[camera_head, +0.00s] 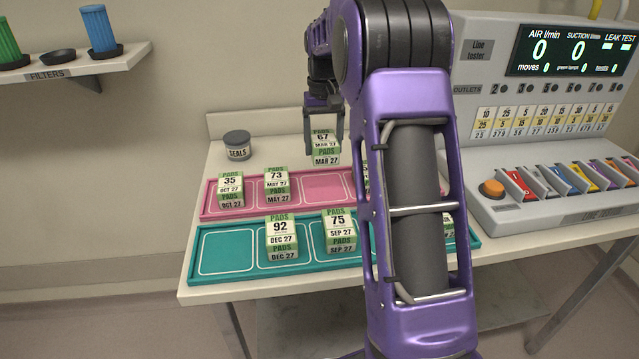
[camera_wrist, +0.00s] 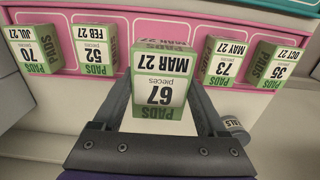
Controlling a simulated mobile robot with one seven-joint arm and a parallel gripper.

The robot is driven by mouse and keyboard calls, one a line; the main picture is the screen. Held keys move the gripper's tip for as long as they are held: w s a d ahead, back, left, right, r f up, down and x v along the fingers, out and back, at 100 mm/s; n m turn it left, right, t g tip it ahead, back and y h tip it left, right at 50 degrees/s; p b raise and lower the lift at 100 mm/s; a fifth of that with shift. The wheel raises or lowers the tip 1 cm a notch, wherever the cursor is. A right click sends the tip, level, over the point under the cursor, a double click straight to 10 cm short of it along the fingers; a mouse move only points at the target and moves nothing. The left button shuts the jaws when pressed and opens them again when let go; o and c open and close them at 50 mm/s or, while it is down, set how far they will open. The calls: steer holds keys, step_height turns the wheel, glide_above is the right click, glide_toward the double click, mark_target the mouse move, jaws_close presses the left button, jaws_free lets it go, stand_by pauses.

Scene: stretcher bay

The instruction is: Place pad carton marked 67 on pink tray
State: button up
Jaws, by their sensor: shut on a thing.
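The pad carton marked 67 (camera_head: 324,150) is a white and green box held in the jaws of my gripper (camera_head: 323,118). It hangs above the back edge of the pink tray (camera_head: 322,187), seemingly clear of it. In the wrist view the carton marked 67 (camera_wrist: 160,88) sits between the two fingers of my gripper (camera_wrist: 160,110), its label upside down. The pink tray holds cartons 35 (camera_head: 231,188) and 73 (camera_head: 276,186) at its left. Cartons 52 (camera_wrist: 95,47) and 70 (camera_wrist: 35,50) show in the wrist view. My arm hides the tray's right part in the head view.
A teal tray (camera_head: 222,270) in front holds cartons 92 (camera_head: 281,238) and 75 (camera_head: 340,232); its leftmost slot is empty. A grey SEALS tin (camera_head: 237,145) stands behind the pink tray. The line tester (camera_head: 545,110) fills the right side. A filter shelf (camera_head: 75,68) hangs at upper left.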

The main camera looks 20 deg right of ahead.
mark_target(323, 188)
step_height(323, 188, down, 9)
steer(key=shift+f+b, duration=0.15)
steer(key=shift+b, duration=0.45)
steer(key=shift+f, duration=0.1)
steer(key=o, duration=1.5)
step_height(323, 188, up, 12)
steer(key=shift+r+p, duration=0.1)
steer(key=shift+p, duration=0.75)
